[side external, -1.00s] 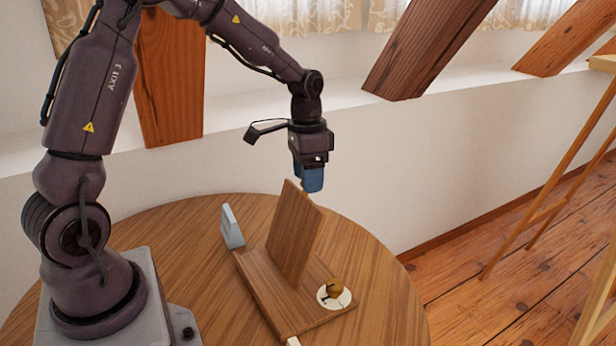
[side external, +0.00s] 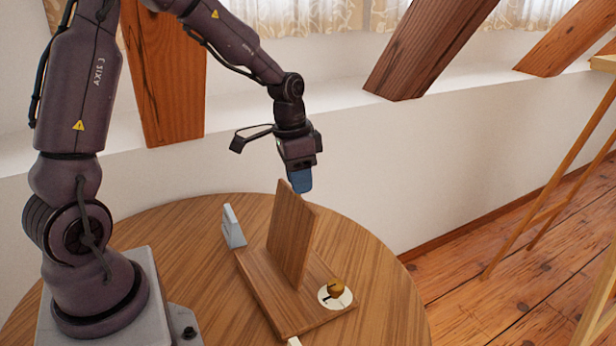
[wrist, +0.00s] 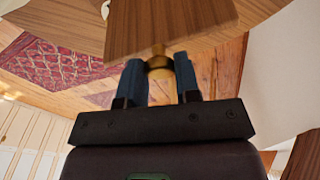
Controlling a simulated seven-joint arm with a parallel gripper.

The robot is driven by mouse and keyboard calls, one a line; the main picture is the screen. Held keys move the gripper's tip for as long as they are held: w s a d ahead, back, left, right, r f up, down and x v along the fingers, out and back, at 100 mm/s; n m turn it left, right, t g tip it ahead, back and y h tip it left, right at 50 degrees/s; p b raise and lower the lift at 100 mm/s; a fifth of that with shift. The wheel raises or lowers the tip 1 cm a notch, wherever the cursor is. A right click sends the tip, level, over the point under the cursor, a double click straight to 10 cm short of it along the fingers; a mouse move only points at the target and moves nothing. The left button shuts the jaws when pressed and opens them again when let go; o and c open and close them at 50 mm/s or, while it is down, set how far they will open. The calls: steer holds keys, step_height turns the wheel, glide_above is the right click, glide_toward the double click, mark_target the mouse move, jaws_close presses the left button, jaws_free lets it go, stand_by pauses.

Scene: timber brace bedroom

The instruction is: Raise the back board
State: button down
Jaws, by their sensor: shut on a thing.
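The back board (side external: 291,240) is a brown wooden panel. It stands steeply up from the flat wooden base (side external: 265,290), slightly tilted. In the wrist view the board's grain face and edge (wrist: 175,18) fill the top. My gripper (side external: 301,182) is at the board's upper edge, on its far side, with blue fingers. In the wrist view my gripper (wrist: 159,64) is shut on a small brass-coloured knob (wrist: 158,50) at the board's edge. The knob is hidden behind the board and fingers in the side view.
A round wooden table (side external: 180,235) carries the base. A grey-white upright piece (side external: 233,227) stands at the base's left end. A white disc (side external: 324,302) with a golden ball (side external: 336,287) sits at its right. The white wall (side external: 420,170) is behind.

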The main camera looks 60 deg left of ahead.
steer(key=shift+t, duration=0.6)
steer(key=s, duration=0.4)
steer(key=shift+r, duration=0.35)
steer(key=c, duration=0.8)
jaws_free()
steer(key=v, duration=1.3)
steer(key=shift+s+d, duration=0.1)
steer(key=shift+c, duration=0.5)
